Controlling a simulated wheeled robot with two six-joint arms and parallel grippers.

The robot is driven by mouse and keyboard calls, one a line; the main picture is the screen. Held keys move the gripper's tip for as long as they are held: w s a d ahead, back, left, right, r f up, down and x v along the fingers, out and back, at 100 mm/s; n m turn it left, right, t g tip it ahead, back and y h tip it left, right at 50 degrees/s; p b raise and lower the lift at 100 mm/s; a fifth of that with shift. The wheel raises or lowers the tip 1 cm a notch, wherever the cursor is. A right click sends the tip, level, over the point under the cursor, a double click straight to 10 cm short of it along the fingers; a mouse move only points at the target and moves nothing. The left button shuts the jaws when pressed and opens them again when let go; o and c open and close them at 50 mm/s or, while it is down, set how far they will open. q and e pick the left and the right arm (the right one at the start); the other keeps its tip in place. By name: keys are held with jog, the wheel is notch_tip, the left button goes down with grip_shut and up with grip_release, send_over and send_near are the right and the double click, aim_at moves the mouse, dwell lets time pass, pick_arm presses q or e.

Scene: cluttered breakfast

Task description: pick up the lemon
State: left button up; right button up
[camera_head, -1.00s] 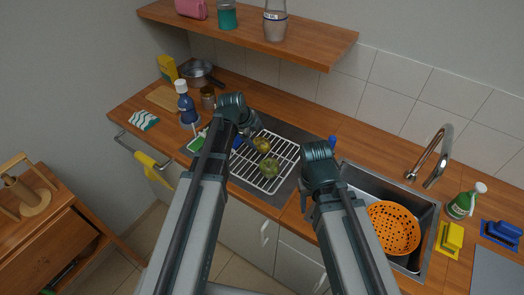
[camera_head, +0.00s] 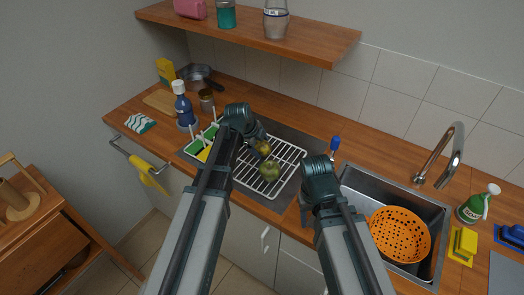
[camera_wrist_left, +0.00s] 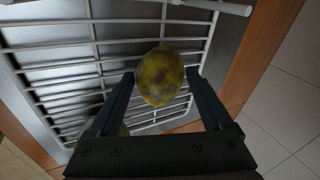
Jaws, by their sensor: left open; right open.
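The lemon (camera_head: 263,147), mottled yellow-brown, is over the white wire rack (camera_head: 285,158), partly hidden by my left gripper in the head view. In the left wrist view the lemon (camera_wrist_left: 160,76) is between the two fingertips of my left gripper (camera_wrist_left: 160,88), which is open. A gap shows at the right finger; contact on the left is unclear. In the head view my left gripper (camera_head: 260,146) reaches down at the rack. My right gripper (camera_head: 306,206) is open, by the counter's front edge left of the sink, mostly hidden behind its own arm.
A green round fruit (camera_head: 270,171) lies on the rack close to the lemon, partly hidden under the left finger in the wrist view. An orange colander (camera_head: 400,234) sits in the sink (camera_head: 435,225).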

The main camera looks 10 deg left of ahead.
aim_at(260, 143)
pick_arm(q)
jog(key=shift+r, duration=0.1)
jog(key=c, duration=1.2)
jog(key=shift+r, duration=0.1)
pick_arm(e)
jog(key=shift+r, duration=0.2)
pick_arm(q)
notch_tip(260, 143, up, 10)
jog(key=p, duration=1)
pick_arm(e)
notch_tip(260, 143, up, 10)
jog(key=shift+f, duration=0.15)
